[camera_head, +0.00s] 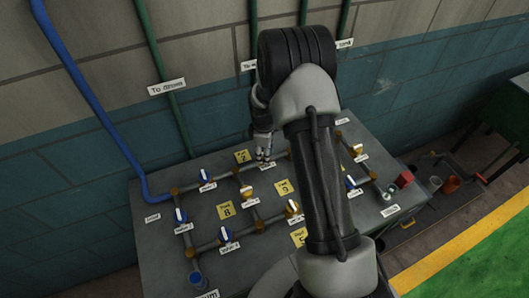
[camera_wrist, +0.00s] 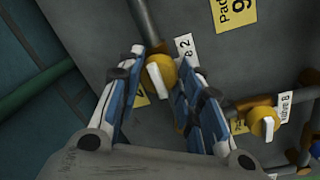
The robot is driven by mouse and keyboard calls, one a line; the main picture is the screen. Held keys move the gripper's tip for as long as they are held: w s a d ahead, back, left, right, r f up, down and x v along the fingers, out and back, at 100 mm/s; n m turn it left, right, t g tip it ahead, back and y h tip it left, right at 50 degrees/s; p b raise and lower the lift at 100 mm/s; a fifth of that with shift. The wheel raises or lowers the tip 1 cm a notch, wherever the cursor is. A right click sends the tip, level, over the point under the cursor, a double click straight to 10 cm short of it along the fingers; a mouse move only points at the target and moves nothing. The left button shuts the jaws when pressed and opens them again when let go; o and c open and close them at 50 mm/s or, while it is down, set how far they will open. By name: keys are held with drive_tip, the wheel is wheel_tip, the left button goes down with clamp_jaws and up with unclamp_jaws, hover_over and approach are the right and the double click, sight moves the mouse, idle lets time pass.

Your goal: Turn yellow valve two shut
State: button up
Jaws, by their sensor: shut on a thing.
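A yellow valve knob (camera_wrist: 158,76) sits on a grey pipe in the wrist view, beside a white label (camera_wrist: 184,47) that ends in a 2. My gripper (camera_wrist: 165,66) has its blue and white fingers on either side of this knob, shut on it. In the head view my gripper (camera_head: 262,152) points down at the upper pipe run, and its fingers hide the knob there.
Another yellow valve (camera_wrist: 263,124) labelled 8 stands to the right in the wrist view. In the head view, the grey panel (camera_head: 160,270) carries pipes, a yellow valve (camera_head: 246,192), a blue valve (camera_head: 205,176) and yellow pad tags (camera_head: 226,209). A red block (camera_head: 404,179) lies at the right.

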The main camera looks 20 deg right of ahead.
drive_tip(key=shift+c, duration=0.7)
drive_tip(key=m, duration=0.3)
drive_tip(key=shift+m+b, duration=0.4)
drive_tip(key=m+b, duration=0.1)
drive_tip(key=m, duration=0.4)
drive_tip(key=shift+a, duration=0.15)
drive_tip(key=m, duration=0.5)
drive_tip(key=shift+w+g, duration=0.1)
drive_tip(key=shift+g, duration=0.3)
drive_tip(key=shift+a+m+b, duration=0.1)
drive_tip(key=shift+m+b, duration=0.35)
drive_tip(key=shift+m, duration=1.65)
